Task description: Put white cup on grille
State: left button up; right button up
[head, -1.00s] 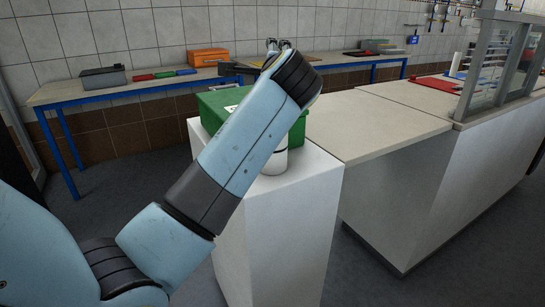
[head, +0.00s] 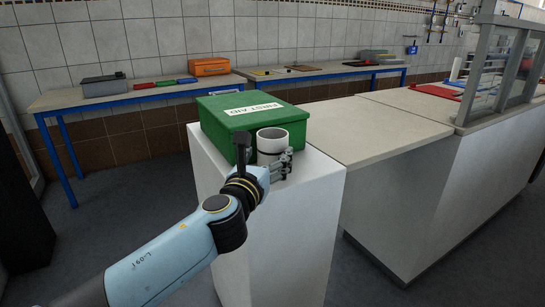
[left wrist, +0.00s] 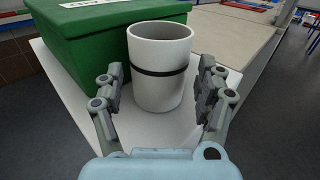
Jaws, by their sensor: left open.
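The white cup (head: 272,142) stands upright on a white pedestal (head: 318,182), right in front of a green first aid box. In the left wrist view the cup (left wrist: 158,62) has a dark band around it. My left gripper (left wrist: 163,90) is open, with one finger to each side of the cup's near side. In the head view my left gripper (head: 268,166) is low at the cup's front and hides its lower part. My right gripper is not in view. I see no clear grille.
The green first aid box (head: 222,112) is close behind the cup. A pale counter (head: 365,125) adjoins the pedestal on the right, mostly clear, with a red tray (head: 436,91) further back. Blue-legged tables (head: 145,94) line the wall.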

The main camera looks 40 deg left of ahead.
pick_arm(q)
jog(key=x, duration=0.4)
jog(key=shift+w+a+f, duration=0.15)
jog(key=shift+w+a, duration=0.1)
jog(key=shift+w, duration=0.1)
jog(key=shift+c, duration=0.3)
jog(key=c, duration=0.6)
jog(key=shift+c, duration=0.2)
